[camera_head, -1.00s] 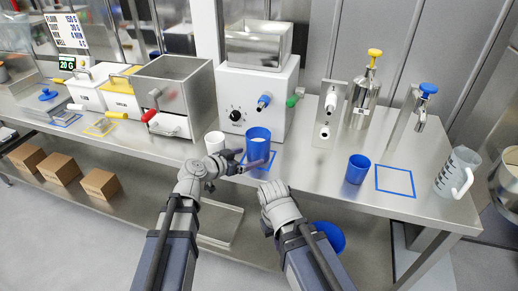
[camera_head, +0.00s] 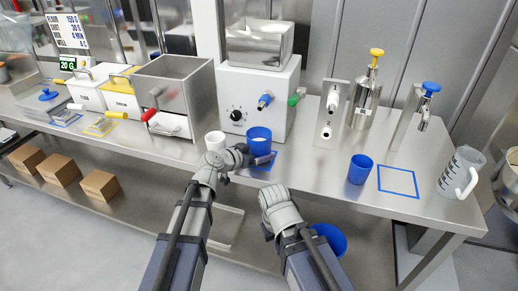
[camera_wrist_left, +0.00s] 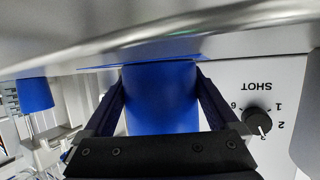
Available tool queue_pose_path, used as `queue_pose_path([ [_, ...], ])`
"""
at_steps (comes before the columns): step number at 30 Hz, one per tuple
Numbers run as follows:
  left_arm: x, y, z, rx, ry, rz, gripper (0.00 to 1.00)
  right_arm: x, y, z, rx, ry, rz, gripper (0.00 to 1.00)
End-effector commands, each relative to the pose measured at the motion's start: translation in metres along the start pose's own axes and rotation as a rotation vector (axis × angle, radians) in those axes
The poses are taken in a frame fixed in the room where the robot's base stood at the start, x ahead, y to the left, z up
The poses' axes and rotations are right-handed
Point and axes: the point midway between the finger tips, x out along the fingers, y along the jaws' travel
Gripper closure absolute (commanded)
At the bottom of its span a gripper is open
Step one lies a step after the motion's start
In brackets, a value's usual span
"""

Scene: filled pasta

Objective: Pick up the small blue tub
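A small blue tub (camera_head: 259,145) with white contents stands at the dispensing machine, by a blue outlined square (camera_head: 266,166). It fills the middle of the left wrist view (camera_wrist_left: 160,100), which is upside down. My left gripper (camera_head: 262,158) has one finger along each side of this tub, and both fingers look pressed against its walls. I cannot make out any clear gap under the tub. My right gripper (camera_head: 275,200) hangs in front of the counter's front edge, apart from everything; its fingers are hidden.
Another blue cup (camera_head: 360,169), an empty blue square (camera_head: 398,181) and a clear jug (camera_head: 460,174) are to the right. The counter between is bare.

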Motion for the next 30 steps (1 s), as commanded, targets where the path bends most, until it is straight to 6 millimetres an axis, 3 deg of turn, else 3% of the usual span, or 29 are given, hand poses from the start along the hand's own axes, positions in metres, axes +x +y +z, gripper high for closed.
queue_pose_path([
  [2, -0.0001, 0.0, 0.0, 0.0, 0.0, 0.0, 0.19, 0.0, 0.0, 0.0, 0.0, 0.0, 0.0, 1.0],
  [18, -0.0001, -0.0001, 0.0002, 0.001, 0.0, 0.0, 0.8, 0.0, 0.0, 0.0, 0.0, 0.0, 0.0, 1.0],
  [30, -0.0015, 0.0028, -0.0044, 0.0, 0.0, -0.001, 0.81, -0.0046, 0.0004, 0.0003, 0.0, 0.0, 0.0, 1.0],
])
